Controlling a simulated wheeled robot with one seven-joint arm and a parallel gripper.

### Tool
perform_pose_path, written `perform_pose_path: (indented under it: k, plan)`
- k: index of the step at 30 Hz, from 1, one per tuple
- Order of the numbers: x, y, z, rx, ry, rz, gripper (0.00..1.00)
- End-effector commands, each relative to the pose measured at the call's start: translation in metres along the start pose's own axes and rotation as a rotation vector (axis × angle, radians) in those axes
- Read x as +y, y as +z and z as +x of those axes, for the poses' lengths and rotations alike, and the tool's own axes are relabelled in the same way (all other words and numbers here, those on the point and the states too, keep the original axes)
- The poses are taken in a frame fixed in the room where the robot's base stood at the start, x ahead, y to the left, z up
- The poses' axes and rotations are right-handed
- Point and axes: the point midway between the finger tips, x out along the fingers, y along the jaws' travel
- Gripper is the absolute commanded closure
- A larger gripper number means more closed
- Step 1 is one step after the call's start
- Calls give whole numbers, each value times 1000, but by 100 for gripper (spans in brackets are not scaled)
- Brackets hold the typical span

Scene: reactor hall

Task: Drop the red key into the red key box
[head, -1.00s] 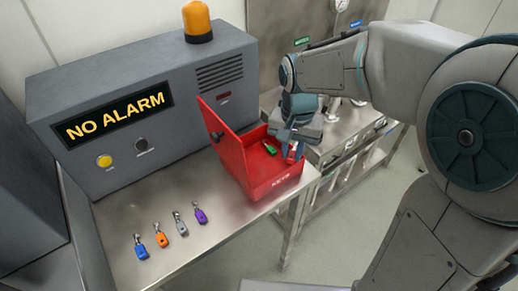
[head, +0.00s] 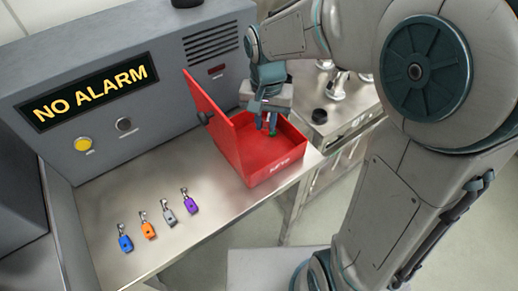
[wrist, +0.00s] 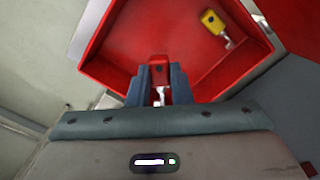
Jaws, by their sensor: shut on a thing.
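My gripper (head: 267,122) is over the open red key box (head: 262,176), with its fingers pointing down into it. In the wrist view my gripper (wrist: 159,85) is shut on the red key (wrist: 158,70), whose red head shows between the two fingers, its metal part toward the palm. The red key is over the red floor of the key box (wrist: 130,45). In the head view I cannot make out the red key. The box's lid (head: 212,118) stands open on the left.
A yellow key (wrist: 215,23) lies in the box. Blue (head: 125,243), orange (head: 148,230), grey (head: 169,217) and purple (head: 190,204) keys lie on the metal table (head: 215,225). The grey console (head: 110,130) reading NO ALARM stands behind.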

Motion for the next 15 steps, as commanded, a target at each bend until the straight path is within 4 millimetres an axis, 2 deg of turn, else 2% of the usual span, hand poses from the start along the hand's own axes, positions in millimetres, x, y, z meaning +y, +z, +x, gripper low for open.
perform_pose_path:
  k: [1,3,11,12,15]
  plan:
    - [0,0,9,0,0,0,100]
    - [0,0,12,1,0,-1,100]
    - [0,0,12,1,0,-1,100]
    - [0,0,12,1,0,-1,78]
    - [0,0,12,1,0,-1,56]
